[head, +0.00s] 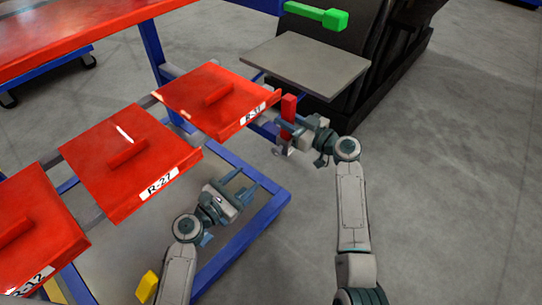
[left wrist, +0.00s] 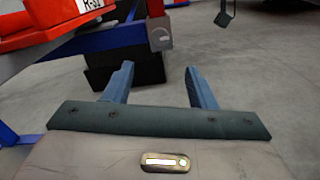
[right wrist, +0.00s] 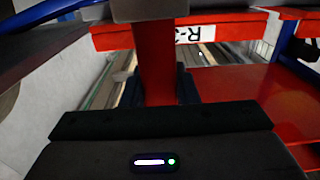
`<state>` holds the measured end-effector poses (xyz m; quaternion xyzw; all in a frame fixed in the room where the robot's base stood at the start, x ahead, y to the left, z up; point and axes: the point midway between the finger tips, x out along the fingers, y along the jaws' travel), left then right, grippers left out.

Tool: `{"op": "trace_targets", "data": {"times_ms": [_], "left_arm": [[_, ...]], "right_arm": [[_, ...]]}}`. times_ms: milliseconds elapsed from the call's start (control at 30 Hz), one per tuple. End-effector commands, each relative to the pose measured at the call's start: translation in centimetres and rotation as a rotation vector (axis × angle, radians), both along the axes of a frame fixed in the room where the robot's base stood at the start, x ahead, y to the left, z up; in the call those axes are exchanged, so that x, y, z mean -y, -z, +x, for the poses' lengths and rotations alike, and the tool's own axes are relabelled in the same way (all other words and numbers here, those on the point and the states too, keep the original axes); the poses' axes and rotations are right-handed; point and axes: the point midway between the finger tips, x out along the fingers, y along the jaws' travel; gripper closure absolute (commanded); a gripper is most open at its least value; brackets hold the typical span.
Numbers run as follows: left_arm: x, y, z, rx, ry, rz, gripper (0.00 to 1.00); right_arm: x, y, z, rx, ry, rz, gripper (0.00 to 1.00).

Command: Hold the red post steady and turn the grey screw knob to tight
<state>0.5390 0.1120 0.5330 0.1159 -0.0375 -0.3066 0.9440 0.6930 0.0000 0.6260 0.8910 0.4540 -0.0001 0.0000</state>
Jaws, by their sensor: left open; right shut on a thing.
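The red post (head: 289,106) stands upright at the end of the rack, beside the red panel marked R-31. My right gripper (head: 284,124) is shut on it; in the right wrist view the post (right wrist: 155,75) rises between the fingers. A small grey part (head: 281,149) shows below the post. In the left wrist view it looks like a grey block with a round knob (left wrist: 161,38), under the post's red lower end (left wrist: 155,8). My left gripper (head: 243,181) is open and empty, apart from the knob, with its fingers (left wrist: 159,72) pointing towards it. How tight the knob is cannot be told.
Red panels marked R-31 (head: 218,98), R-27 (head: 128,160) and R-12 (head: 38,230) lie along the rack. The blue frame (head: 262,220) runs near my left gripper. A grey board (head: 305,62) and a green handle (head: 318,14) are behind. The floor at right is clear.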

Motion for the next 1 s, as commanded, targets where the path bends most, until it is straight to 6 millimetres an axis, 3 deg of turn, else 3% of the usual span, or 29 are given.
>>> {"op": "trace_targets", "data": {"times_ms": [133,367,800,1000], "left_arm": [[-0.1,0.0,-0.1,-0.093,0.000,-0.128,0.49],[0.2,0.0,0.4,-0.143,-0.001,-0.201,0.49],[5.0,-0.1,6.9,-0.143,0.001,-0.202,0.49],[6.5,0.0,8.9,-0.143,0.000,-0.199,0.49]], "right_arm": [[0.0,0.0,0.0,0.000,0.000,0.000,1.00],[0.0,0.0,0.0,0.000,0.000,0.000,1.00],[0.0,0.0,0.0,0.000,0.000,0.000,1.00],[0.0,0.0,0.0,0.000,0.000,0.000,1.00]]}}
